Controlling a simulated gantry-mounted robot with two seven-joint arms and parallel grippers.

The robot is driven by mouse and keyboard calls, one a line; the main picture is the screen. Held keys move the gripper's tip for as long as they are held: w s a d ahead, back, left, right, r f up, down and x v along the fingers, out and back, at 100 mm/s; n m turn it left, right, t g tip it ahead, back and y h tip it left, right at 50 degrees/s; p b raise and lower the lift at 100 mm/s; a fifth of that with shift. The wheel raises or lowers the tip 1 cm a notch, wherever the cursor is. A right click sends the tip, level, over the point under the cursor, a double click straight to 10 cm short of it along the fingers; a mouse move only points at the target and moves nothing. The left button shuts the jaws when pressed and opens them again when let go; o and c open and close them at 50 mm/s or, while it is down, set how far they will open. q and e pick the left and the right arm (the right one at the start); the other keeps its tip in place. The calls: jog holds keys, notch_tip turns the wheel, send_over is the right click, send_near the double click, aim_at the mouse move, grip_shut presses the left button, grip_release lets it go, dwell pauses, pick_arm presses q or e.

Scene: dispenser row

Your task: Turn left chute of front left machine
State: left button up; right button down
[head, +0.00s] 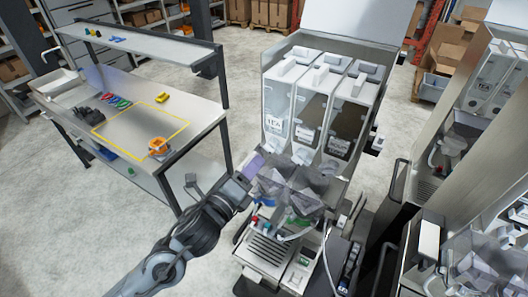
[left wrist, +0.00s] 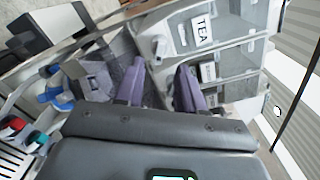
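The front left machine (head: 305,140) stands with its lid up and three clear canisters in a row, the left one labelled TEA (head: 276,128). Grey, partly see-through chutes (head: 296,186) sit below the canisters. They overlap, so the left chute's exact outline is hard to tell. My left gripper (head: 252,166) is beside the machine's left side, at about chute height. In the left wrist view, its two purple fingers (left wrist: 160,72) are spread apart, pointing toward the canister fronts. A grey chute-like part (left wrist: 97,80) is left of the fingers. Contact cannot be told. My right gripper is not visible.
A steel workbench (head: 190,112) with a yellow-outlined area and small tools stands to the left. Red and blue taps (left wrist: 30,136) and a drip grille (head: 262,250) are below the chutes. A second machine (head: 490,90) stands to the right. Open floor lies behind.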

aim_at(267, 151)
pick_arm(q)
jog(key=shift+p+x, duration=0.55)
jog(key=shift+x, duration=2.5)
jog(key=shift+d, duration=0.1)
grip_shut()
